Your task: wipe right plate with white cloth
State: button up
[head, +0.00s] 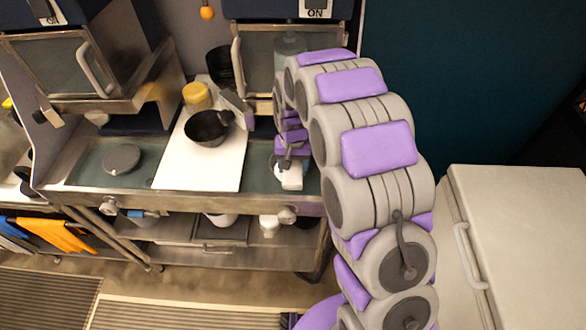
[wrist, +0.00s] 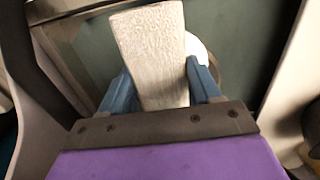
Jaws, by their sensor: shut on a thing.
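A white cloth (wrist: 155,50) is held between the two blue fingers of my gripper (wrist: 160,88) in the wrist view. My gripper is shut on the cloth. In the head view my gripper (head: 290,165) points down over the right end of the counter, and something white, likely the cloth (head: 290,180), shows at its tip. A white round edge, likely the right plate (wrist: 200,50), shows behind the cloth in the wrist view. Most of it is hidden by the cloth and a finger. I cannot tell whether the cloth touches it.
A white board (head: 200,165) on the counter bears a dark pan (head: 207,130) and a yellow-lidded jar (head: 196,96). A grey disc (head: 122,159) lies to the left. Oven-like boxes with glass doors (head: 60,65) stand behind. A shelf (head: 245,258) runs below.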

jog(key=shift+w+r, duration=0.1)
jog(key=shift+w, duration=0.25)
jog(key=shift+s, duration=0.15)
jog(key=shift+s+f, duration=0.25)
jog(key=shift+s, duration=0.1)
jog(key=shift+s+a+f, duration=0.1)
jog(key=shift+s+f, duration=0.05)
jog(key=shift+s, duration=0.75)
jog(key=shift+w, duration=0.25)
jog(key=shift+w+r+p, duration=0.2)
jog(key=shift+w+p, duration=0.1)
jog(key=shift+w, duration=0.7)
jog(key=shift+r, duration=0.15)
jog(key=shift+w, duration=0.2)
